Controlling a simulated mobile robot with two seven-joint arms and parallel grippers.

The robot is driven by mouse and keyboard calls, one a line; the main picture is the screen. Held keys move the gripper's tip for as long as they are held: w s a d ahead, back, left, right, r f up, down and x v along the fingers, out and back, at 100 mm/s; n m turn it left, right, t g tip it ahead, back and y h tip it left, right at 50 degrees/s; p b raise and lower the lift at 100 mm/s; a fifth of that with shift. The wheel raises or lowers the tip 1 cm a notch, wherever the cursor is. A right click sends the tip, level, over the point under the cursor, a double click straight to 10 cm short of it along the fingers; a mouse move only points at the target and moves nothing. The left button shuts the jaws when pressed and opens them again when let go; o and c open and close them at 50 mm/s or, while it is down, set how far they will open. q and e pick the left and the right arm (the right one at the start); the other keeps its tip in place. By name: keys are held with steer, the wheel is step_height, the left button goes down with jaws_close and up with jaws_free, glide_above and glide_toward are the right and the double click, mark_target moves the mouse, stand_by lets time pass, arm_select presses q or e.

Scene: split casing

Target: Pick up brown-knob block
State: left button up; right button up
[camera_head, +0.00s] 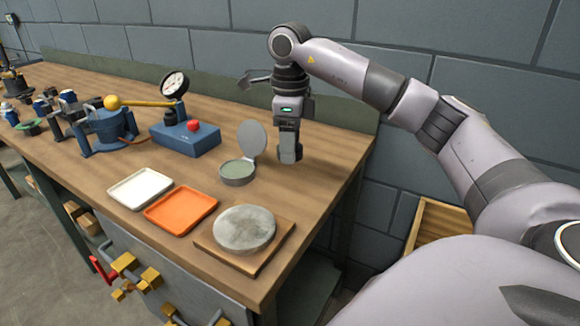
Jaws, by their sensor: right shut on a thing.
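My right gripper (290,155) points straight down over the back right of the wooden bench, just right of a round grey tin with its lid raised (238,172). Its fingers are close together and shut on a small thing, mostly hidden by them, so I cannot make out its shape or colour. No brown knob can be made out in this view. I cannot tell whether the fingertips touch the bench top. My left gripper is not in view.
A white tray (140,188), an orange tray (181,209) and a round stone slab on a wooden board (287,226) lie along the front. A blue box with a red button (185,139) and a dial gauge (174,84) stand behind. The bench's right edge is close to my gripper.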

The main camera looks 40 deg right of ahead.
step_height(320, 180, up, 8)
steer(key=shift+r+p, duration=0.15)
steer(key=shift+p, duration=0.95)
steer(key=shift+r+p, duration=0.3)
steer(key=shift+r, duration=0.35)
steer(key=o, duration=0.4)
steer(key=shift+c, duration=0.2)
